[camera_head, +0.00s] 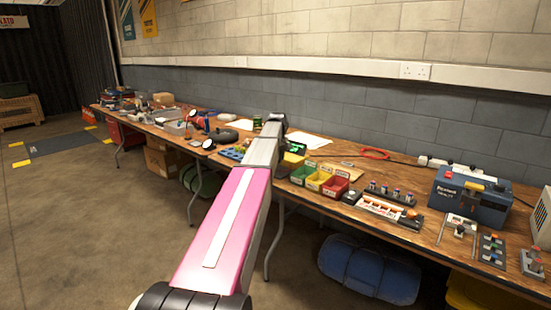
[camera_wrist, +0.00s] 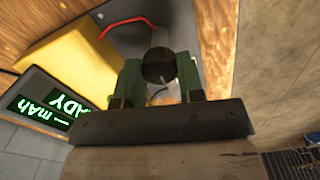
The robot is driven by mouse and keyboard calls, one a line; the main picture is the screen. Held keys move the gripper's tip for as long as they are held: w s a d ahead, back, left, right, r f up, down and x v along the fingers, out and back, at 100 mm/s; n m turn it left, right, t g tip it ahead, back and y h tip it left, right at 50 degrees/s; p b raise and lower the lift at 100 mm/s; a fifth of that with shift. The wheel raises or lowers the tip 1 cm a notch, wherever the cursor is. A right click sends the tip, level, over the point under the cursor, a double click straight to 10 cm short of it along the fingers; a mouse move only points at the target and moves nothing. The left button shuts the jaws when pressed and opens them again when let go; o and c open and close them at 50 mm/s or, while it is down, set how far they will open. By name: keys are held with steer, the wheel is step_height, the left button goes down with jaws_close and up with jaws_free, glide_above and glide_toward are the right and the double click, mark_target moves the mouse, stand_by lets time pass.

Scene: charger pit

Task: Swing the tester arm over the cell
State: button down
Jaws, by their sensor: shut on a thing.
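In the wrist view, the two green fingers of my gripper (camera_wrist: 160,76) are closed around a dark round knob (camera_wrist: 158,64). I take it to be the tester arm's knob, but the rest of that arm is mostly hidden. The tester's display (camera_wrist: 48,105) is lit green with "READY" and "mAh" at the left of the wrist view. In the head view, the display (camera_head: 297,148) shows just right of my arm, on the bench. My arm hides the fingers there. I cannot make out the cell in either view.
Green, yellow and red bins (camera_head: 319,180) stand right of my arm. A battery holder strip (camera_head: 383,209) and a blue machine (camera_head: 470,195) are farther right on the wooden bench. A red looped thing (camera_head: 375,154) lies near the wall. Clutter fills the bench's left.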

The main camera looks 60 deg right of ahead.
steer(key=c, duration=0.7)
jaws_free()
steer(key=shift+c, duration=0.2)
step_height(320, 180, up, 11)
steer(key=shift+f, duration=0.15)
